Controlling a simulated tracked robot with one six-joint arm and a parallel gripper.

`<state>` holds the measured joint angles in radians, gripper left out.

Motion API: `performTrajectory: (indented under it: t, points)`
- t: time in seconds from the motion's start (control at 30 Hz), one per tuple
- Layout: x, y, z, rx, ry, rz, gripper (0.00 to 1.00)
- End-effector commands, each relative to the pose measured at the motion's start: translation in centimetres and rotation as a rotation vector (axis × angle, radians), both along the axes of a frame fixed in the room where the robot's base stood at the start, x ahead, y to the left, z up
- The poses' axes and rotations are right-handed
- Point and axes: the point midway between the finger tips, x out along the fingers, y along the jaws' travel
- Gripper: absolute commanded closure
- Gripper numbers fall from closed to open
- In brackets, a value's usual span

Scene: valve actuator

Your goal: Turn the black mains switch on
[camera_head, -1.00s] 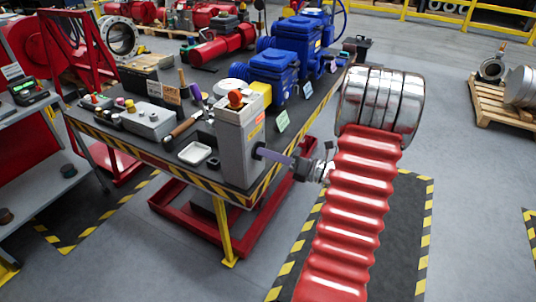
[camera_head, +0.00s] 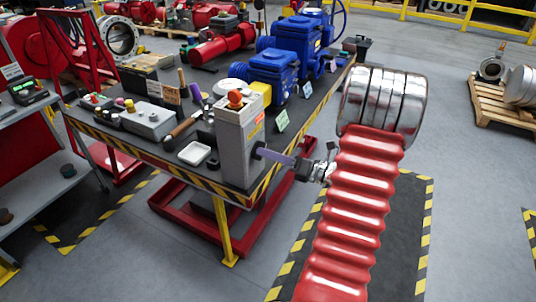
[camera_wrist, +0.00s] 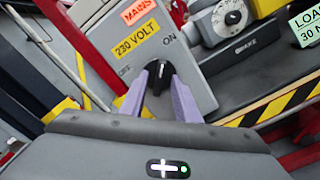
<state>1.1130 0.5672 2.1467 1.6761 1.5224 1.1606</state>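The black mains switch (camera_wrist: 158,80) is a rotary knob on a grey box (camera_head: 233,140), between the words OFF and ON. Its grip stands nearly upright in the wrist view, upper end closer to the ON word than to OFF. In the wrist view my gripper (camera_wrist: 159,82) has its two purple fingers on either side of the knob. The fingers look apart, with the knob between them; I cannot tell whether they touch it.
The box stands at the near corner of a workbench edged with yellow-black tape (camera_head: 150,157). A grey device with a dial (camera_wrist: 230,20) is close to the right in the wrist view.

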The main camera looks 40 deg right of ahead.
Motion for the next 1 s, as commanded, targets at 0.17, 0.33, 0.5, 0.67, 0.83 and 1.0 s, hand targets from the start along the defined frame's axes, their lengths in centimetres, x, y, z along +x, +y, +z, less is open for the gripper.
performTrajectory:
  t: [0.17,0.33,0.5,0.67,0.83,1.0]
  points:
    - [-1.8,-0.7,0.0,0.000,0.000,-0.004,0.71]
    - [-4.2,-1.6,0.0,0.000,0.000,-0.004,0.71]
    - [-6.7,-2.5,-0.1,0.000,0.000,-0.004,0.71]
    - [-9.0,-3.3,-0.1,0.000,0.000,-0.004,0.71]
    - [-11.1,-4.0,-0.1,0.000,0.001,-0.003,0.71]
    - [-12.3,-4.4,-0.1,0.001,0.001,-0.001,0.71]
